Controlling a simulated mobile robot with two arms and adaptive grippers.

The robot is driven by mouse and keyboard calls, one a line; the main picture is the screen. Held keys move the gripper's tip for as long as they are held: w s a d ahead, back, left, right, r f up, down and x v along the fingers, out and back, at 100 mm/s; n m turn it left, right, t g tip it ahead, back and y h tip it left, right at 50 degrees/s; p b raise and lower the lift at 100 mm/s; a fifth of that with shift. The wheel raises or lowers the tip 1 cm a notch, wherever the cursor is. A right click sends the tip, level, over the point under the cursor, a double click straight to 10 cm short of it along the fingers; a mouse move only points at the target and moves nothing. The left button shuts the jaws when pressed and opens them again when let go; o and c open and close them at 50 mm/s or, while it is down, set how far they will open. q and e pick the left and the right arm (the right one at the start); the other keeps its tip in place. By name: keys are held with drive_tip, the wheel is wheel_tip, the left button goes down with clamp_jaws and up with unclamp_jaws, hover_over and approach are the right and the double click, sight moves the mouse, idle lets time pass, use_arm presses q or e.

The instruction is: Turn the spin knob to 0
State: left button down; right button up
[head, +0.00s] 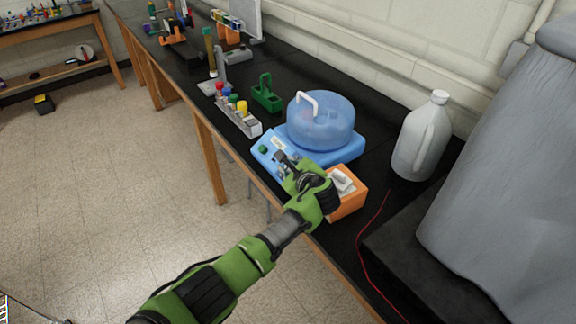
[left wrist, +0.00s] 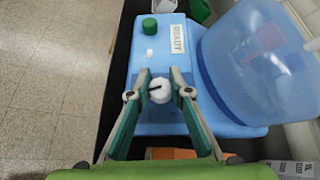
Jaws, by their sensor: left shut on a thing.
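The spin knob (left wrist: 159,91) is a small white dial with a dark pointer mark, on the front panel of the blue centrifuge (head: 340,157). The centrifuge also shows in the left wrist view (left wrist: 140,65). My left gripper (head: 283,160) reaches down to this panel. In the left wrist view its two fingers (left wrist: 160,84) are shut on the knob, one on each side. The pointer mark lies roughly sideways in that view. I cannot read any scale around the knob. In the head view my gripper hides the knob. My right gripper is not in view.
The panel also has a green knob (left wrist: 149,25), a white button (left wrist: 150,54) and a READY label (left wrist: 178,39). A clear blue lid (head: 322,122) covers the centrifuge. An orange box (head: 350,203) stands close by my gripper. A white jug (head: 421,140) and a tube rack (head: 240,121) flank the centrifuge.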

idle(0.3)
use_arm(q)
drive_tip(key=c, duration=1.8)
unclamp_jaws()
drive_tip(key=shift+a, duration=0.1)
wheel_tip(320, 180, up, 10)
drive_tip(key=shift+f, duration=0.1)
